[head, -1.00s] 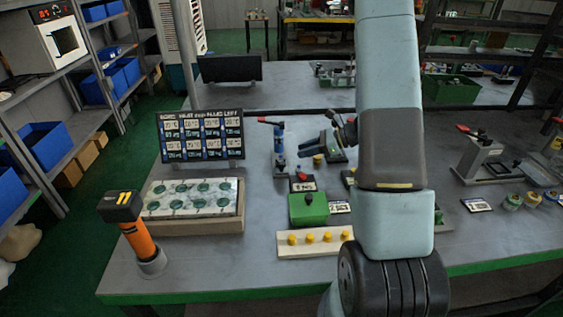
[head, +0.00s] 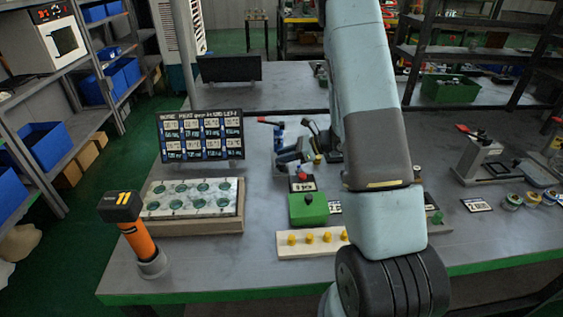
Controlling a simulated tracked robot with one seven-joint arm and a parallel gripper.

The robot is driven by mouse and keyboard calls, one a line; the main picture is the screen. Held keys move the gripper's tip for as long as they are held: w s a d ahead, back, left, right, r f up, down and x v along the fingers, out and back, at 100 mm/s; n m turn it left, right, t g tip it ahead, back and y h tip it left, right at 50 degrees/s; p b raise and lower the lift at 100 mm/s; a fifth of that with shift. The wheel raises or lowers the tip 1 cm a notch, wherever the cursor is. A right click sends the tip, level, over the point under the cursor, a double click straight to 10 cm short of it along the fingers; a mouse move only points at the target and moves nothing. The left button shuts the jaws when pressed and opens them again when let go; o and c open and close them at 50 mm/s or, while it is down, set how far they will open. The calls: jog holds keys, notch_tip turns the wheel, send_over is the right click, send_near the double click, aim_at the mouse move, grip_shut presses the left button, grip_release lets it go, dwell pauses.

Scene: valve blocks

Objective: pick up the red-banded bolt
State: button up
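I cannot make out a bolt with a red band. A small red part (head: 302,176) shows on a dark labelled block just below the gripper. Several yellow-topped pieces (head: 309,238) stand in a pale strip at the bench front. My arm hides part of the bench to their right.
A red-handled blue clamp (head: 278,134) stands close to the gripper. A green block (head: 308,208) is in front. A white-topped tray with round sockets (head: 190,198), a sign board (head: 202,135) and an orange tool (head: 137,235) are at left. A clamp fixture (head: 481,158) stands right.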

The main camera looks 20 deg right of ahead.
jog(key=shift+c, duration=0.2)
grip_shut()
jog(key=shift+r, duration=0.1)
